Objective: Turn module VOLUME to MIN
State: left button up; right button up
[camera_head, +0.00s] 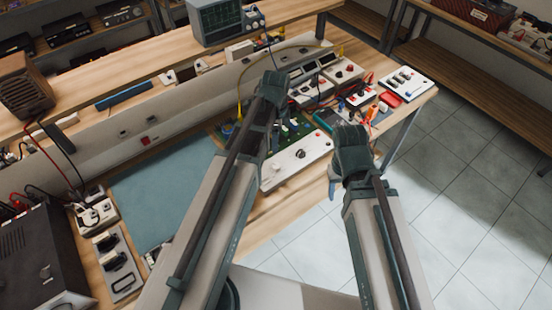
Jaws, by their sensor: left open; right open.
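A long white module panel (290,170) lies near the front edge of the bench, between my two arms. It carries a dark knob (300,154) near its middle and a pale round knob (276,167) toward its left end. No label such as VOLUME or MIN is readable, and the knob's pointer is too small to tell. My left gripper (274,82) is open above the bench, beyond the panel's left end, and its arm hides part of the panel's surroundings. My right gripper (350,138) is open just right of the panel's right end. Neither gripper visibly touches a knob.
A green circuit board (290,131) lies behind the panel. A blue-grey mat (165,190) is clear at the left. Tiled floor is open at the right.

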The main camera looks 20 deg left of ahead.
aim_at(276, 165)
pick_arm(q)
jog(key=shift+f, duration=0.15)
notch_tip(276, 165, down, 14)
jog(key=b, duration=1.4)
jog(key=shift+r, duration=0.2)
grip_shut()
